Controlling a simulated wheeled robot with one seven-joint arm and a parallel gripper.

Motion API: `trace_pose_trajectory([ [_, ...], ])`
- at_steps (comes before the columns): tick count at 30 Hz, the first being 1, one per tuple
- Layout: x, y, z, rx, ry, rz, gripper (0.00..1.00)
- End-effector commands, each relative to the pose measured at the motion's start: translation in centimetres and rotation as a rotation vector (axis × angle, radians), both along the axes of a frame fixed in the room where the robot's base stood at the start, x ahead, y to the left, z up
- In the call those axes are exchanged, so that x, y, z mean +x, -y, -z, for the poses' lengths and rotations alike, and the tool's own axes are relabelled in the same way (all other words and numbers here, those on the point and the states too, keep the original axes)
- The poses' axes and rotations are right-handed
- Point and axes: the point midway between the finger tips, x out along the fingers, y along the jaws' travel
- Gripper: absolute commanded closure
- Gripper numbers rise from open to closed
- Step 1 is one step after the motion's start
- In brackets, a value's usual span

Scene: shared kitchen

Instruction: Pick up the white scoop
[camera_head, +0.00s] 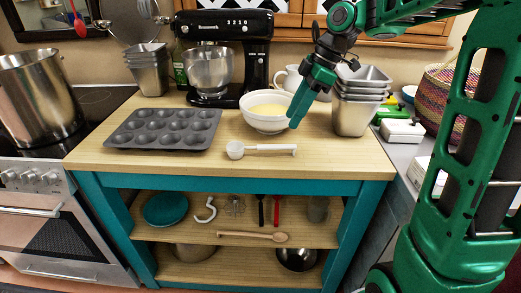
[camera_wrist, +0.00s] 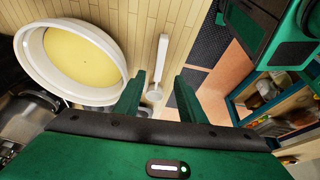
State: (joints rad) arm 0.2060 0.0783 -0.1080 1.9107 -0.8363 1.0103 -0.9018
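The white scoop (camera_head: 262,149) lies flat near the front of the wooden worktop in the head view, its round cup at the left and its handle pointing right. My gripper (camera_head: 294,122) hangs above the worktop, beyond the scoop's handle end and overlapping the right edge of the white bowl in the picture. In the wrist view the scoop (camera_wrist: 162,60) shows ahead of the fingers, its cup seen between the two fingertips. My gripper (camera_wrist: 158,96) is open there, with nothing between its fingers, and apart from the scoop.
The white bowl (camera_head: 249,119) of yellow contents stands close to my gripper. Stacked metal tins (camera_head: 353,115) stand on its right. A dark muffin tin (camera_head: 140,128) lies left of the scoop, and a black mixer (camera_head: 228,30) stands behind. The worktop's front strip around the scoop is clear.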

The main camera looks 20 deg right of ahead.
Motion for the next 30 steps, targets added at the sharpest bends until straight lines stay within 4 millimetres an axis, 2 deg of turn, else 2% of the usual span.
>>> trace_pose_trajectory([
  [6, 0.2, -1.4, 3.1, 0.001, -0.004, -0.003, 0.63],
  [14, 0.4, -1.9, 4.8, -0.001, -0.002, 0.001, 0.63],
  [24, 0.9, -3.2, 8.8, 0.0, -0.003, 0.001, 0.63],
  [30, 1.0, -3.4, 9.4, -0.002, -0.002, 0.001, 0.63],
])
